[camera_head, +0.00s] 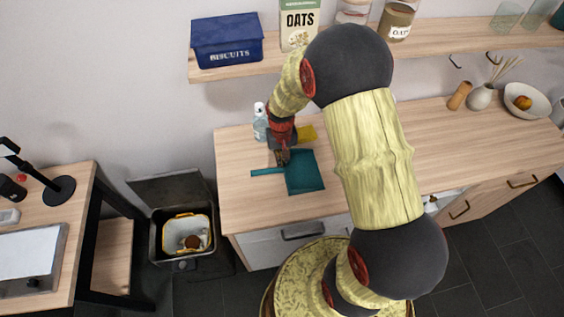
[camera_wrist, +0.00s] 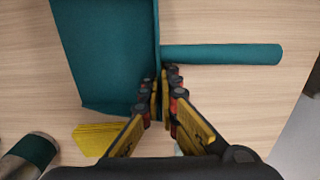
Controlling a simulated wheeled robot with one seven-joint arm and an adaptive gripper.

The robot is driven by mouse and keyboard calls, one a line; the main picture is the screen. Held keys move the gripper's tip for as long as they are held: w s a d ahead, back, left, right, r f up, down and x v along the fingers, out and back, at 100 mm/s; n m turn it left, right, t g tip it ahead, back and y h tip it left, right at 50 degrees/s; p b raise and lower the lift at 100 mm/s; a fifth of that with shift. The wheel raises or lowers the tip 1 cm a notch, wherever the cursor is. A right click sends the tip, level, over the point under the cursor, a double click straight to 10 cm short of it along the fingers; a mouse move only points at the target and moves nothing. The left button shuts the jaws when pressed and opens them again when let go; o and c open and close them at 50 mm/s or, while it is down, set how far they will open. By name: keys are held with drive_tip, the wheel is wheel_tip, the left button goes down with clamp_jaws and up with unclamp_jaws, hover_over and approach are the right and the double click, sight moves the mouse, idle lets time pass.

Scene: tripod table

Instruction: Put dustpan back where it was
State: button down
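The teal dustpan (camera_head: 306,173) is over the left part of the wooden counter, its handle pointing left in the head view. In the wrist view the dustpan (camera_wrist: 108,50) fills the upper left and its handle (camera_wrist: 222,54) points right. My gripper (camera_head: 283,158) is at the back wall of the pan, beside the base of the handle. In the wrist view the fingers of my gripper (camera_wrist: 163,80) are close together, pinching the rim of that wall. I cannot tell whether the dustpan touches the counter.
On the counter (camera_head: 240,200), a yellow sponge-like item (camera_head: 307,133) and a clear bottle (camera_head: 260,122) stand close behind my gripper. A shelf (camera_head: 270,67) with a biscuits tin (camera_head: 228,40) hangs above. An open bin (camera_head: 188,232) stands left of the counter.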

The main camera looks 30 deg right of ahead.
drive_tip(key=shift+f, duration=0.2)
drive_tip(key=shift+f, duration=0.15)
drive_tip(key=c, duration=2)
unclamp_jaws()
drive_tip(key=shift+c, duration=0.2)
drive_tip(key=s+a+r+n+t+p, duration=0.1)
drive_tip(key=s+a+r, duration=0.15)
drive_tip(key=r, duration=1.15)
drive_tip(key=s+a+r+t+p, duration=0.15)
drive_tip(key=s+r, duration=0.25)
drive_tip(key=r, duration=1.1)
drive_tip(key=s+a+r+n+t, duration=0.1)
drive_tip(key=s+a+r, duration=0.1)
drive_tip(key=s+r, duration=0.2)
drive_tip(key=s+a+r+n+t, duration=0.1)
drive_tip(key=s+r, duration=0.3)
drive_tip(key=s, duration=0.4)
drive_tip(key=shift+s+a+t, duration=0.35)
drive_tip(key=shift+t, duration=0.3)
